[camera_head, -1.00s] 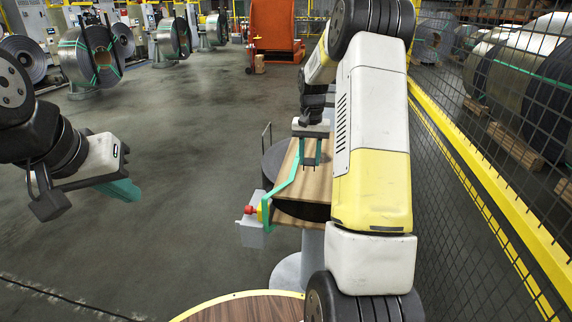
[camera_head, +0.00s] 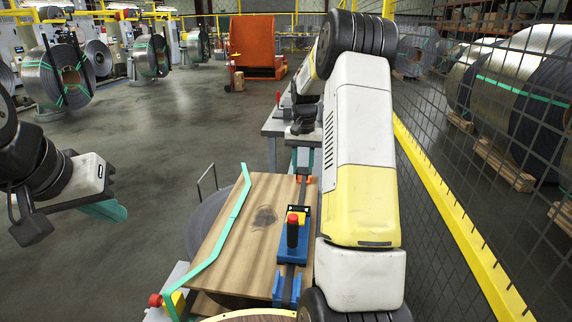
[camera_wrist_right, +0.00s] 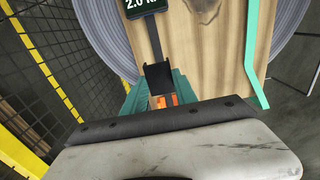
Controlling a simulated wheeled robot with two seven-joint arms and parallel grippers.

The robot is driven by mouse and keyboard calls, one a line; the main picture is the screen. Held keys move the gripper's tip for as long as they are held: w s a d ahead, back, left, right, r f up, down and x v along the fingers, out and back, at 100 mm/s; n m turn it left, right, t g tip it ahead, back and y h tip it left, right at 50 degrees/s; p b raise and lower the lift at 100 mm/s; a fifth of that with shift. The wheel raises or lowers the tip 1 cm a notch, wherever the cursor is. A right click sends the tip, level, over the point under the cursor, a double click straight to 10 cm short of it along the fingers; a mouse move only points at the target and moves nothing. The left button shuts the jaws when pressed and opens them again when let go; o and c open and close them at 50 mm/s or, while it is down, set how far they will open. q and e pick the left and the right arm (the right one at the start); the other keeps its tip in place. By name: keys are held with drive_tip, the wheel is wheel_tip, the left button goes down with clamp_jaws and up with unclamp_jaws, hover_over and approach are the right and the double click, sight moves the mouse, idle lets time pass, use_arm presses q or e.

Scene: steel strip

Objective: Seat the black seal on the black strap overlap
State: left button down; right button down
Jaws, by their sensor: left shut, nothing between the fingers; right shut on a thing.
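My right gripper (camera_head: 304,164) points down at the far right part of a wooden board (camera_head: 245,225). In the right wrist view its teal fingers (camera_wrist_right: 157,88) are shut on a small black piece, which looks like the seal (camera_wrist_right: 158,77). The black strap (camera_wrist_right: 153,38) runs along the board up to the seal. I cannot tell whether the seal is around the strap or just above it. In the head view the strap (camera_head: 302,200) passes the blue tool (camera_head: 293,250). The overlap is hard to make out. My left gripper (camera_head: 104,208) is shut and empty, left of the board.
The blue tool has a red knob (camera_head: 292,232); its display (camera_wrist_right: 145,6) shows in the wrist view. An orange part (camera_head: 303,179) lies by the right fingers. A green strap (camera_head: 222,240) crosses the board's left side. A mesh fence (camera_head: 480,170) stands right. Floor to the left is clear.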

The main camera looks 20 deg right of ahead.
idle(0.3)
hover_over(302, 197)
drive_tip(key=shift+a+f, duration=0.1)
drive_tip(key=shift+f, duration=2.9)
drive_tip(key=shift+f, duration=0.25)
drive_tip(key=shift+f, duration=0.6)
drive_tip(key=shift+f, duration=0.6)
drive_tip(key=c, duration=0.9)
unclamp_jaws()
